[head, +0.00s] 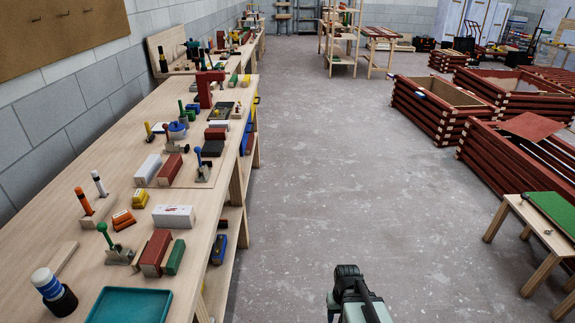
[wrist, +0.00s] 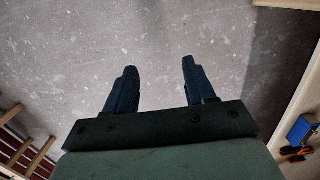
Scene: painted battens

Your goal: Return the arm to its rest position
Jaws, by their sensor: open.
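My gripper (wrist: 158,82) shows in the wrist view with its two dark fingers spread apart. Nothing is between the fingers, only bare grey floor beyond them. In the head view my arm shows at the bottom centre, over the floor and to the right of the long workbench (head: 200,235). The fingers cannot be made out in that view. The gripper is apart from the bench and touches nothing that I can see.
The bench holds painted battens, clamps and a teal tray (head: 130,305). A small table with a green top (head: 553,212) stands at the right. Stacked red-batten crates (head: 440,105) stand farther back. The grey floor (head: 320,170) between them is clear.

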